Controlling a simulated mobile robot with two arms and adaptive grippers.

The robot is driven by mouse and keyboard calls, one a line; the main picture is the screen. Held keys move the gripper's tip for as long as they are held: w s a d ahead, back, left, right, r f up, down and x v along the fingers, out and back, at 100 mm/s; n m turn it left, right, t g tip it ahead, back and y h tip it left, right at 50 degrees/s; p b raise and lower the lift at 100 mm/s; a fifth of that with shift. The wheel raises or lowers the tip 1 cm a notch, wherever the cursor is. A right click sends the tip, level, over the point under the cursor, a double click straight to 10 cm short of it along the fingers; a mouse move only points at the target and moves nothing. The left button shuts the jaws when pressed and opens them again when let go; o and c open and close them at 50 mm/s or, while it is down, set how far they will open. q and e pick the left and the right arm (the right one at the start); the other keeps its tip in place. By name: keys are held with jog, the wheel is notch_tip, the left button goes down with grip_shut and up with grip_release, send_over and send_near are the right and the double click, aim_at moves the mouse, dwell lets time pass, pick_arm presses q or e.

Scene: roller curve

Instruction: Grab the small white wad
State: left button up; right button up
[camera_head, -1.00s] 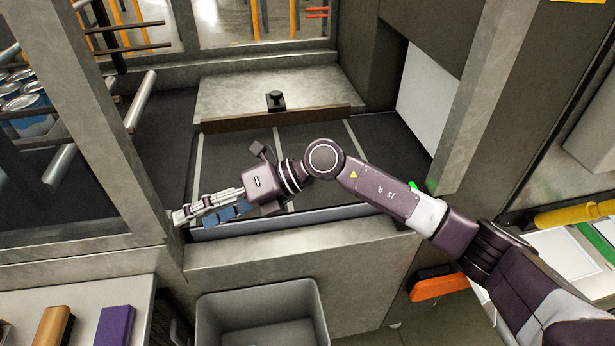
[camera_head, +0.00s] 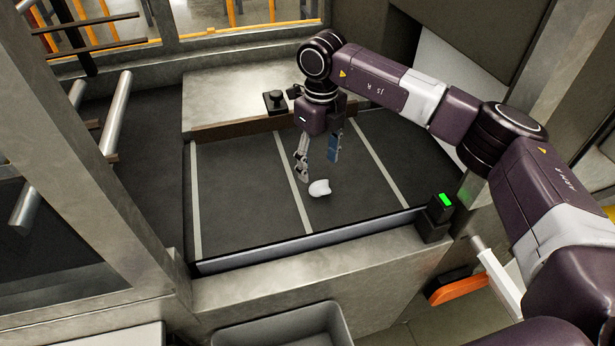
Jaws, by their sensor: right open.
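The small white wad (camera_head: 320,188) lies on the dark belt surface (camera_head: 240,190), just right of a pale stripe. My right gripper (camera_head: 317,168) points down above and slightly behind the wad. Its two fingers are apart, with a grey finger on the left and a blue-padded finger on the right. Nothing shows between them. The fingertips seem close to the wad, but I cannot tell their exact height. My left gripper is not in view.
A metal front ledge (camera_head: 300,270) borders the belt. A small black box with a green light (camera_head: 440,212) sits at the front right corner. A grey bin (camera_head: 285,330) is below the ledge.

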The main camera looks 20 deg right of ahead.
aim_at(320, 182)
jog(key=shift+d+f, duration=0.1)
jog(key=shift+f, duration=0.2)
jog(key=f+p, duration=0.1)
jog(key=s+f+p, duration=0.1)
jog(key=f, duration=0.1)
jog(key=shift+d, duration=0.2)
jog(key=f, duration=0.1)
jog(key=f+p, duration=0.1)
jog(key=shift+w+a+f, duration=0.1)
jog(key=shift+w+f, duration=0.15)
jog(key=shift+f, duration=0.65)
jog(key=c, duration=0.7)
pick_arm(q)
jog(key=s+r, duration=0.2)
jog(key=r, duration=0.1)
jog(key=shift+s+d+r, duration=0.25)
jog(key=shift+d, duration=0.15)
pick_arm(e)
jog(key=shift+c, duration=1)
